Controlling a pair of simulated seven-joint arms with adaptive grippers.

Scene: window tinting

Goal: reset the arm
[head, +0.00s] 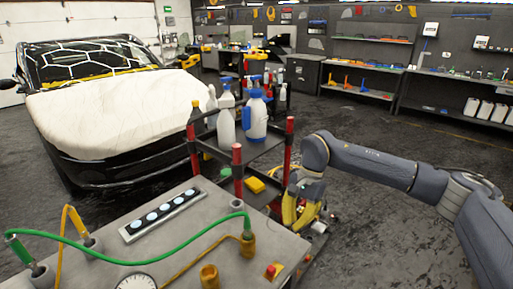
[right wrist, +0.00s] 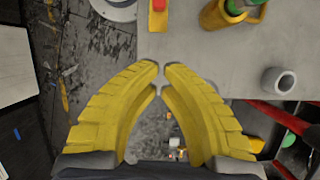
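My right arm comes in from the right in the head view, bent at a joint above the cart's right side. My right gripper (head: 299,212) has yellow fingers and hangs beside the right edge of the grey worktop (head: 180,232). In the right wrist view the gripper (right wrist: 161,72) has its two curved fingertips almost meeting, with only a sliver between them and nothing held. The tips overlap the worktop's edge in that view. My left arm and gripper are not in view.
The worktop carries a light strip (head: 160,215), a gauge (head: 137,282), a green hose (head: 120,262) and brass fittings (head: 247,244). Bottles (head: 256,117) stand on a red-posted shelf (head: 237,165) behind. A car (head: 85,85) stands left. Open floor (head: 370,215) lies right.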

